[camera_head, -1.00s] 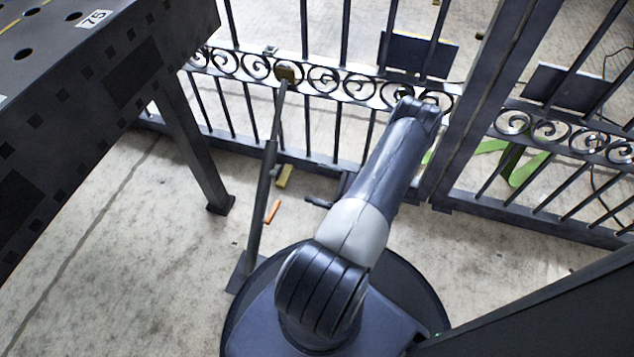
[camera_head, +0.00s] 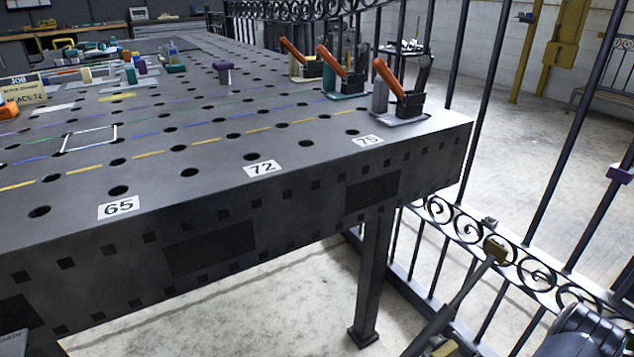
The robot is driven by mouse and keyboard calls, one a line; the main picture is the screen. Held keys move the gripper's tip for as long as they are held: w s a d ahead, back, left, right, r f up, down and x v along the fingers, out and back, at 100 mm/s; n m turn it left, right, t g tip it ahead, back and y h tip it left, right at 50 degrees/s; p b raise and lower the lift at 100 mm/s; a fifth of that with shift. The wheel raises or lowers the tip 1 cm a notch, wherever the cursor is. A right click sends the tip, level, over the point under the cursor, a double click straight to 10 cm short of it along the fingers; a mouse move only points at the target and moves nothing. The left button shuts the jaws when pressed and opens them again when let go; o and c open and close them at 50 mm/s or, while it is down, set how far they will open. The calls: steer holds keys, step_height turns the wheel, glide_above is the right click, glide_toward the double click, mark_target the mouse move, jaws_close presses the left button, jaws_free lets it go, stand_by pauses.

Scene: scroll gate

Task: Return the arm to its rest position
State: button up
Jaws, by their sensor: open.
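Part of my arm shows at the bottom right corner of the head view, in front of the gate. Only a dark, rounded section of it is in the picture, and the rest is cut off by the frame edge. My gripper is not in view, so its jaws and anything near them are hidden.
A dark perforated worktable (camera_head: 215,215) fills the left and middle. Orange-handled clamps (camera_head: 400,90) stand at its right corner. A barred metal gate with scrolls (camera_head: 530,262) runs along the right, with a slanted prop (camera_head: 465,290) against it. Bare concrete floor (camera_head: 250,310) shows below the table.

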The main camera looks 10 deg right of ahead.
steer(key=shift+m, duration=0.3)
stand_by(0.4)
